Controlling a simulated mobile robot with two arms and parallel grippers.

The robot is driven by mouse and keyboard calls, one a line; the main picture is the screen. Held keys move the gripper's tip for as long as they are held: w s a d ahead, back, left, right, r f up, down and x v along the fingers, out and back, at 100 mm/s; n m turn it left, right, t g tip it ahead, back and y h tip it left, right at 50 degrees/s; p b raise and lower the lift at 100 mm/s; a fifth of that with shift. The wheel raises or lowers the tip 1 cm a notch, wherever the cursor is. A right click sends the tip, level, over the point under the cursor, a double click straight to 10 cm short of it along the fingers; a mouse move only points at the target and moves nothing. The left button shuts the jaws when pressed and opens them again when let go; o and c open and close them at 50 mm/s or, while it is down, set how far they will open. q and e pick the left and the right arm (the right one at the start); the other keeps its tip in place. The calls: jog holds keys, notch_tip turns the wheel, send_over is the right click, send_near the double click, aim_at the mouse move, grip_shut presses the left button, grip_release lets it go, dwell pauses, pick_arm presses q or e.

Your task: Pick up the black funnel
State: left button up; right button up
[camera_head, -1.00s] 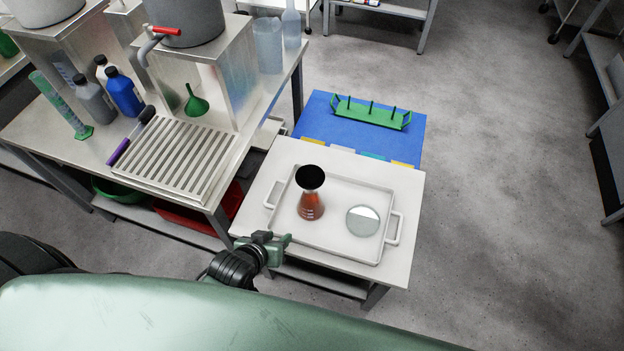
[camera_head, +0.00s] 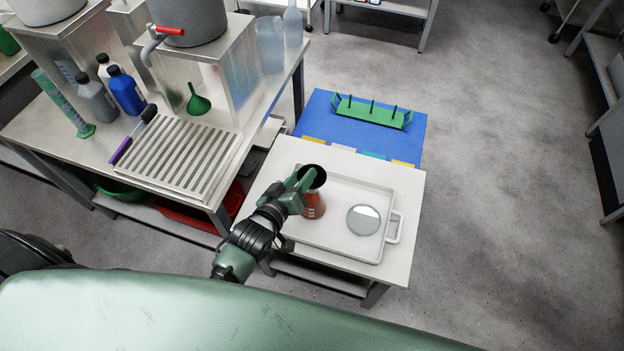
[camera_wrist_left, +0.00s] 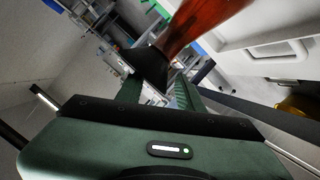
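The black funnel (camera_head: 319,174) sits in the mouth of a conical flask (camera_head: 314,206) holding red-brown liquid, on the white tray (camera_head: 345,247). My left gripper (camera_head: 307,180) is at the funnel's left side in the head view and hides part of it. In the left wrist view, the funnel (camera_wrist_left: 151,66) shows between the two open fingers (camera_wrist_left: 157,88), with the flask (camera_wrist_left: 198,25) beyond it. Whether a finger touches the funnel cannot be told. My right gripper is not in view.
A round glass dish (camera_head: 363,220) lies on the tray, right of the flask. A green rack (camera_head: 372,112) stands on the blue surface (camera_head: 315,122) behind. The steel bench (camera_head: 65,150) at left carries bottles, a slatted tray and a green funnel (camera_head: 198,104).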

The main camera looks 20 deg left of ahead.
pick_arm(q)
jog(key=shift+w+f, duration=0.15)
jog(key=shift+w, duration=0.15)
jog(key=shift+s, duration=0.1)
grip_shut()
